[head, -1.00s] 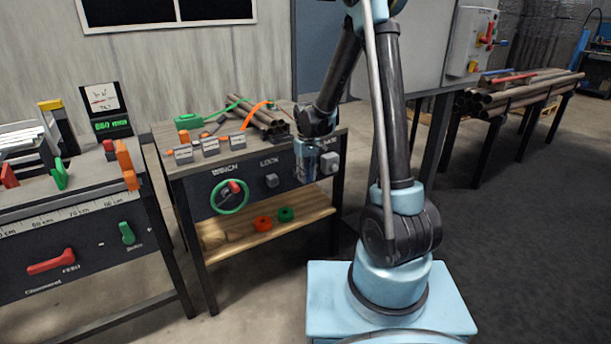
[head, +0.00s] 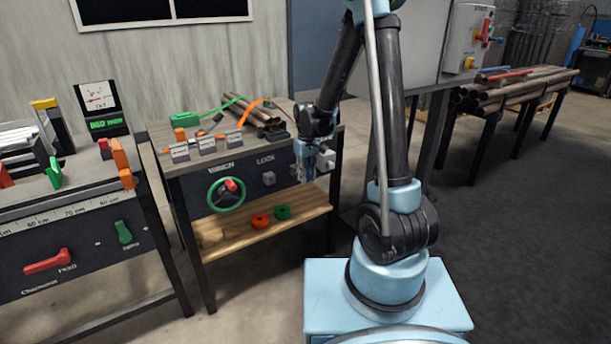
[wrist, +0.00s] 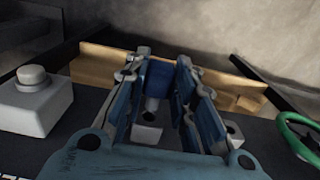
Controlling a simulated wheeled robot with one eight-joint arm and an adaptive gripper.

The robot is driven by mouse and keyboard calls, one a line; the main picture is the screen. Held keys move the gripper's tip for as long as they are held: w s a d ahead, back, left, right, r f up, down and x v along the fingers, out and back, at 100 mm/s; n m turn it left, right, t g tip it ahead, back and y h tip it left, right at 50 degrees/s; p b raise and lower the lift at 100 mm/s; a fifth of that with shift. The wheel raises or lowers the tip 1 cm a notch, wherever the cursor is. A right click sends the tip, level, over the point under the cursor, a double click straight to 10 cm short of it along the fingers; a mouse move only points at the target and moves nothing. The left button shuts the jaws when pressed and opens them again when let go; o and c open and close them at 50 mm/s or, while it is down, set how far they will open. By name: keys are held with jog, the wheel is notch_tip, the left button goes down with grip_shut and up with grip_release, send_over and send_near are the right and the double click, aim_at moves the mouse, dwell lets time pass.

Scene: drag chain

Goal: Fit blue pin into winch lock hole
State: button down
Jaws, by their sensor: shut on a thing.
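My gripper (wrist: 160,72) is shut on the blue pin (wrist: 159,76) in the wrist view. In the head view my gripper (head: 309,178) hangs in front of the bench, right of the grey lock block (head: 268,178) under the LOCK label. The pin is too small to make out there. The green winch wheel (head: 226,194) is left of the block.
A grey box with a round button (wrist: 33,76) stands left of my gripper in the wrist view. Pipes and small holders crowd the bench top.

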jog(key=shift+s+d, duration=0.15)
dwell(0.3)
jog(key=shift+s+d, duration=0.7)
jog(key=shift+s, duration=0.3)
jog(key=shift+s+d, duration=0.65)
jog(key=shift+s, duration=0.35)
jog(key=c, duration=2.1)
grip_release()
jog(key=shift+c, duration=0.2)
grip_shut()
jog(key=s+a, duration=0.6)
jog(key=a, duration=0.4)
jog(key=shift+s, duration=0.3)
jog(key=shift+w+a, duration=0.1)
jog(key=shift+w+a, duration=0.65)
jog(key=shift+w, duration=0.3)
jog(key=shift+w+a, duration=0.65)
jog(key=shift+w, duration=0.3)
jog(key=shift+w+a, duration=0.55)
jog(key=shift+w, duration=0.25)
jog(key=shift+w+a, duration=0.5)
jog(key=shift+w, duration=0.25)
